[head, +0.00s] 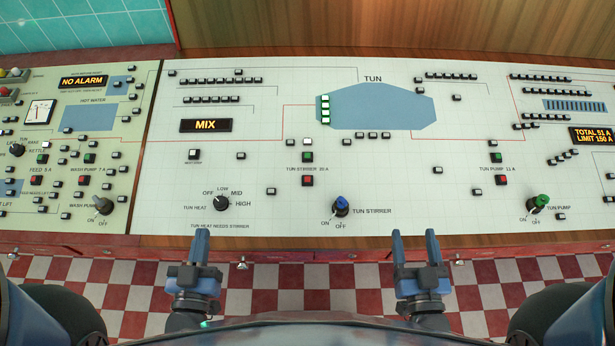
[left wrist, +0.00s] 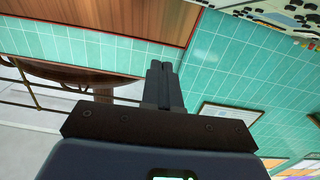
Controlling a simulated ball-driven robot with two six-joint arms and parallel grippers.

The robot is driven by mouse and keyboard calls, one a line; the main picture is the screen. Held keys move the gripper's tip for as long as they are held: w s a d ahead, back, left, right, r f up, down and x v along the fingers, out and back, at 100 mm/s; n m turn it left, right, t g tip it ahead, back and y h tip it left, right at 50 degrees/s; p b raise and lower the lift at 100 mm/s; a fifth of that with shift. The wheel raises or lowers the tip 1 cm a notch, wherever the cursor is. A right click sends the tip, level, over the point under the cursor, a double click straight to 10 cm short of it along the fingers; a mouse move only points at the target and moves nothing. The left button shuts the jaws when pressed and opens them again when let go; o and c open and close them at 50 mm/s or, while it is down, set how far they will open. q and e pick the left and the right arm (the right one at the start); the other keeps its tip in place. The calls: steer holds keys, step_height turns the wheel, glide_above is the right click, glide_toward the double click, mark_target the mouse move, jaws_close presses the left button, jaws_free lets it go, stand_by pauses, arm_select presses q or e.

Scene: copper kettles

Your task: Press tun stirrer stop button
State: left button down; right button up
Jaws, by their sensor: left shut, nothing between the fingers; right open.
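The TUN STIRRER label on the white panel has a green button (head: 307,157) above it and a red button (head: 308,181) below it. A blue TUN STIRRER knob (head: 341,205) with ON and OFF marks sits lower right of them. My left gripper (head: 202,236) is shut and empty at the panel's front edge, left of and nearer to me than the red button. Its closed fingers also show in the left wrist view (left wrist: 163,85). My right gripper (head: 415,240) is open and empty at the front edge, right of the blue knob.
A black TUN HEAT knob (head: 221,203) stands between my left gripper and the buttons. TUN PUMP has its own red button (head: 502,180) and green knob (head: 538,203) at the right. Small switches dot the panel. A MIX display (head: 206,125) is lit.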

arm_select(q)
steer(key=w+d+f+n+g+h+p, duration=0.25)
steer(key=w+d+n+p, duration=0.2)
steer(key=w, duration=0.25)
steer(key=w+d+f+n+g+h+p, duration=0.1)
steer(key=w+d+f+n+g+p, duration=0.15)
steer(key=w+d+n, duration=0.35)
steer(key=w+d+r+n+g+h+p, duration=0.1)
steer(key=w+d+n+g+h+p, duration=0.1)
steer(key=d, duration=0.3)
steer(key=w+d+r+n+g+h+p, duration=0.2)
steer(key=w+d+g, duration=0.1)
steer(key=w+d, duration=0.1)
steer(key=shift+w+d+r+p, duration=0.3)
steer(key=shift+w+d+p, duration=0.05)
steer(key=shift+d, duration=0.4)
steer(key=shift+f+n, duration=0.15)
steer(key=shift+n, duration=0.1)
steer(key=b, duration=0.8)
glide_above(308, 180)
steer(key=s, duration=0.2)
steer(key=f, duration=0.4)
steer(key=a+f, duration=0.1)
steer(key=f, duration=0.1)
steer(key=shift+w+f, duration=0.1)
steer(key=shift+f, duration=0.15)
steer(key=shift+w+d+f+b, duration=0.1)
steer(key=shift+w+f+b, duration=0.15)
steer(key=shift+f+b, duration=0.5)
steer(key=shift+f, duration=0.15)
